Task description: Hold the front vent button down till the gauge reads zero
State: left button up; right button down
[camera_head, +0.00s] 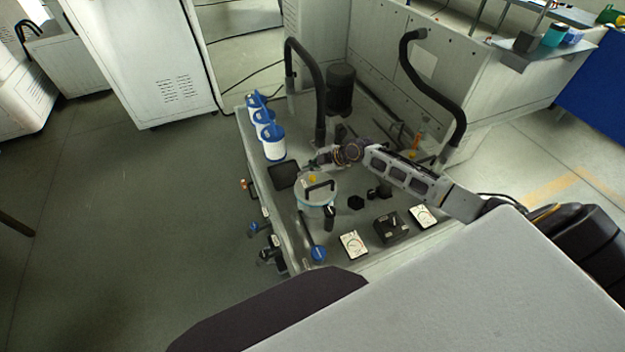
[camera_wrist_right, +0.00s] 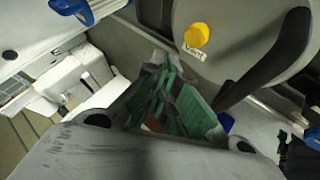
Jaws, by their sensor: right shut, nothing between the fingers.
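A yellow button (camera_head: 312,178) sits on the round grey lid of a canister (camera_head: 318,190) with a black handle. In the right wrist view the yellow button (camera_wrist_right: 196,35) has a "Vent" label beside it. My right gripper (camera_head: 311,163) is just behind the button in the head view, its fingers shut and empty. In the wrist view its green-padded fingers (camera_wrist_right: 158,72) point beside the lid, apart from the button. Two white dial gauges, one at the front (camera_head: 353,244) and one further right (camera_head: 422,216), are on the bench; their needles are too small to read. My left gripper is out of view.
Several blue-and-white filter cartridges (camera_head: 272,142) stand at the bench's left side. Black hoses (camera_head: 305,70) and a dark cylinder (camera_head: 341,88) rise behind. A black control box (camera_head: 391,228) sits between the gauges. A blue-ended lever (camera_head: 318,253) lies near the front.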

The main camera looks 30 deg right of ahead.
aim_at(311, 179)
jog(key=shift+f+b, duration=0.8)
jog(key=shift+f, duration=0.3)
jog(key=shift+f+b, duration=0.9)
jog(key=shift+f, duration=0.1)
dwell(4.2)
jog(key=shift+r, duration=0.15)
jog(key=shift+r+p, duration=0.55)
jog(key=shift+r, duration=0.3)
jog(key=shift+r, duration=0.1)
